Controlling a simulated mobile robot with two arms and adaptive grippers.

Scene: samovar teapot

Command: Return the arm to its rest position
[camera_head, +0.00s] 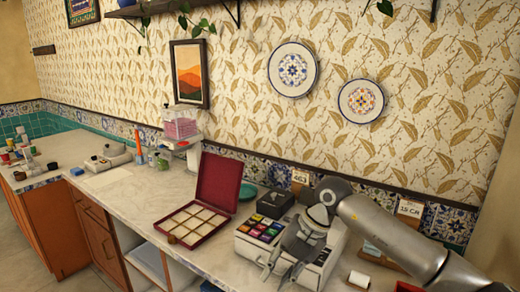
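My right arm (385,225) comes in from the right edge over the counter. My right gripper (279,272) hangs at its end, pointing down, in front of the white holder (251,246) with several coloured packets. Its two fingers are apart and I see nothing between them. The gripper hides part of the holder, and I cannot tell whether it touches it. My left arm and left gripper are not in view.
An open red box (219,184) with an empty-looking compartment tray stands left of the holder. A black box (275,204) is behind it. A small white-topped item (358,280) lies near the front edge. The counter (135,190) is clear at middle left.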

